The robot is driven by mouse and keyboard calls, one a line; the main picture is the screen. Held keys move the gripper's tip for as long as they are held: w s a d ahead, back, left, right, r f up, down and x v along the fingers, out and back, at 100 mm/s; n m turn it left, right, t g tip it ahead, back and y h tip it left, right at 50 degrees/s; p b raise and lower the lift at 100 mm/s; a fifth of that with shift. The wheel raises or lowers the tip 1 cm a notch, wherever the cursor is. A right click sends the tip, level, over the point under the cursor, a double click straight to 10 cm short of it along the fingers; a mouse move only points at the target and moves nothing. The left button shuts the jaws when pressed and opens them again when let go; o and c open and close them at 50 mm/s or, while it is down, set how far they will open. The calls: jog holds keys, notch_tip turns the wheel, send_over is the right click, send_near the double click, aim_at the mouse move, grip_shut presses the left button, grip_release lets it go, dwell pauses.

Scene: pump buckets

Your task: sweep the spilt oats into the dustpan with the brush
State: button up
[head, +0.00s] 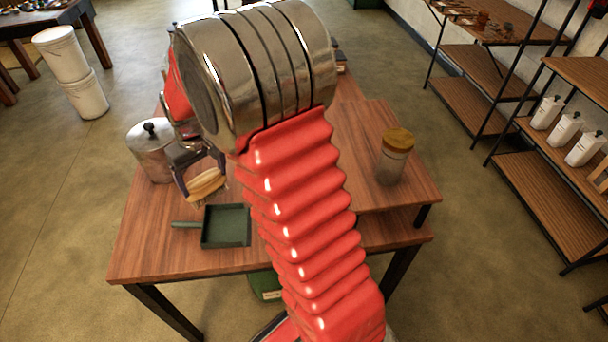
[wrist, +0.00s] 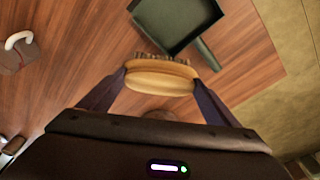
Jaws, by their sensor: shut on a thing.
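The brush (wrist: 160,82) has a pale wooden back and dark bristles. My gripper (head: 203,176) is shut on it, with one finger at each end of the wood in the wrist view. The brush also shows in the head view (head: 207,187), over the left part of the table. The dark green dustpan (head: 226,228) lies on the table near its front edge, its handle pointing left. In the wrist view the dustpan (wrist: 168,22) is just beyond the bristles, apart from my gripper. I cannot make out any oats; my arm hides the middle of the table.
A metal canister (head: 150,158) with a black knob stands left of my gripper. A jar with a wooden lid (head: 394,160) stands on the right of the wooden table (head: 150,245). A white-handled thing (wrist: 20,50) shows at the wrist view's left. Shelves stand at the right.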

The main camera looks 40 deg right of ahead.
jog(key=shift+d, duration=0.3)
jog(key=shift+d, duration=0.1)
jog(key=shift+s+d+r, duration=0.1)
jog(key=shift+s+d, duration=0.15)
jog(key=shift+d, duration=0.05)
jog(key=s+d+r+n, duration=0.2)
jog(key=s+d+n, duration=0.2)
jog(key=s+d, duration=0.4)
jog(key=s+d+r+n+y, duration=0.1)
jog(key=s+d+n, duration=0.3)
jog(key=s, duration=1)
jog(key=d, duration=0.3)
jog(key=shift+s+d+r+g, duration=0.3)
jog(key=shift+s+d+r, duration=0.05)
jog(key=shift+s+d, duration=0.05)
jog(key=shift+f, duration=0.1)
notch_tip(320, 180, down, 4)
jog(key=shift+r, duration=0.1)
